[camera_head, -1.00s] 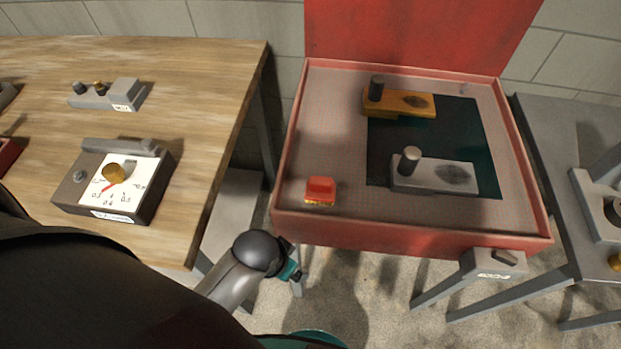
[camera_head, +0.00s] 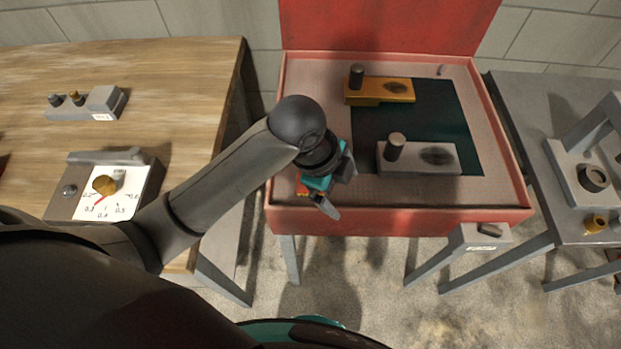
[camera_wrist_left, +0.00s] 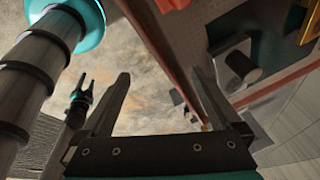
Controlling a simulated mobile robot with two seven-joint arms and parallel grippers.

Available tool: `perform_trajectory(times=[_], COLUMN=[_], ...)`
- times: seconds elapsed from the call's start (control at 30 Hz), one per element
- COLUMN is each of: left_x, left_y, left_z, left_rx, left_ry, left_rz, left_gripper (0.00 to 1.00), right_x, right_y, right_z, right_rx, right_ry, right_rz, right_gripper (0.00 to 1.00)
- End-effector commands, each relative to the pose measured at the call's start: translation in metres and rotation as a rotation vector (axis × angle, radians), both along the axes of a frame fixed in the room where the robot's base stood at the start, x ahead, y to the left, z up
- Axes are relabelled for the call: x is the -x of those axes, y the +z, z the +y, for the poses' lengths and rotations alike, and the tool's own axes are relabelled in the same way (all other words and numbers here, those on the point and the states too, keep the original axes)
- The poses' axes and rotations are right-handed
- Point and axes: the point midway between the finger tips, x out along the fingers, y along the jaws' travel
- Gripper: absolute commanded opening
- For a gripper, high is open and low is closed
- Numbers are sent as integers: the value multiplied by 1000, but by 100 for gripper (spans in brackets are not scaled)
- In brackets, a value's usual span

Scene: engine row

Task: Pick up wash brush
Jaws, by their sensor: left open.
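The wash brush, a small red block with an orange-yellow lower edge (camera_head: 302,188), lies in the front left corner of the red tray (camera_head: 400,222). My left gripper now covers most of it in the head view. My left gripper (camera_head: 340,188) is open, over the tray's front left part, beside or above the brush; the exact gap cannot be told.
In the tray, a yellow block (camera_head: 385,91) and a grey block (camera_head: 440,158) with upright pegs lie on a dark green mat (camera_head: 428,124). A wooden table (camera_head: 190,90) with a gauge box (camera_head: 105,190) stands left. A grey table (camera_head: 530,130) stands right.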

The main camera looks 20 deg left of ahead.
Motion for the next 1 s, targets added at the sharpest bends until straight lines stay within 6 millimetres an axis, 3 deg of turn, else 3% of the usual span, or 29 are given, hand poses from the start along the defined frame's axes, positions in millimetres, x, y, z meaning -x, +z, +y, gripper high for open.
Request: perform_trajectory(times=[0.17,0.4,0.67,0.83,1.0], left_x=[-23,-46,-57,-57,-56], left_y=[25,60,86,75,39], left_z=[10,43,71,74,73], left_rx=[-131,-296,-371,-374,-372], left_ry=[-398,-854,-1103,-1134,-1133], left_rz=[-52,-51,-16,-6,-5], left_gripper=[98,98,98,98,98], right_x=[0,-1,-1,-1,-1], right_y=[2,4,5,4,0], right_z=[0,-1,-1,-1,-1], right_rx=[1,1,1,1,1], right_ry=[0,0,0,0,0], right_rz=[0,-1,-1,-1,-1], right_gripper=[50,50,50,50,50])
